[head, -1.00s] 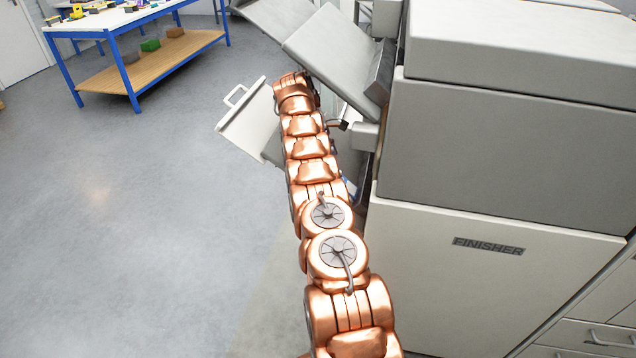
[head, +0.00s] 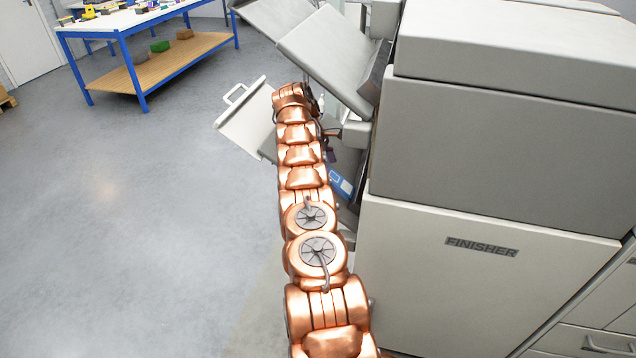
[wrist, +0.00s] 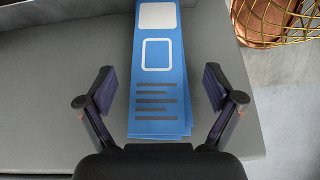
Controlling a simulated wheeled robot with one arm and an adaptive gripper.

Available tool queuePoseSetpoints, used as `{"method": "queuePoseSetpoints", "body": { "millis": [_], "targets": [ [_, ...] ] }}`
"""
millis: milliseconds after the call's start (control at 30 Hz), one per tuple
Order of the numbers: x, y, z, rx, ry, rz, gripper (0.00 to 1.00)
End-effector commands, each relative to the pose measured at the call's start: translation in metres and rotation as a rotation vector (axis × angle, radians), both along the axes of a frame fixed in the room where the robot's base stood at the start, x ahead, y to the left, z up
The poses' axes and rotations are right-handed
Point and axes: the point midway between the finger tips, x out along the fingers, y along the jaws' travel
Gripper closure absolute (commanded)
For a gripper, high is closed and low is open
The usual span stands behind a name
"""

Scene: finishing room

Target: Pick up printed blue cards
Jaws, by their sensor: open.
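The printed blue cards (wrist: 160,90) lie as a slightly fanned stack on a grey tray (wrist: 60,85) in the wrist view. They have white boxes and dark printed lines. My gripper (wrist: 160,90) is open, with one finger on each side of the stack and a gap on both sides. I cannot tell how high the fingers are above the tray. In the head view a part of the blue cards (head: 342,184) shows just right of my arm, low beside the finisher (head: 490,250). The gripper itself is mostly hidden there behind my arm.
Sloped grey trays (head: 330,55) stick out from the finisher above the cards. A pale panel with a handle (head: 245,115) hangs left of my arm. A blue-framed workbench (head: 140,75) stands at the back left. The floor at left is clear.

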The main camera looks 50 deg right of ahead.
Motion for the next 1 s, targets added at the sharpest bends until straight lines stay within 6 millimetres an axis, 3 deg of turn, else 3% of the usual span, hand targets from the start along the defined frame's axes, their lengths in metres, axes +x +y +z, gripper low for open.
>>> {"method": "queuePoseSetpoints", "body": {
  "millis": [333, 1000],
  "targets": [
    [-0.009, -0.006, -0.021, 0.000, -0.001, -0.011, 0.08],
    [-0.008, -0.006, -0.024, 0.000, -0.001, -0.009, 0.08]
  ]
}}
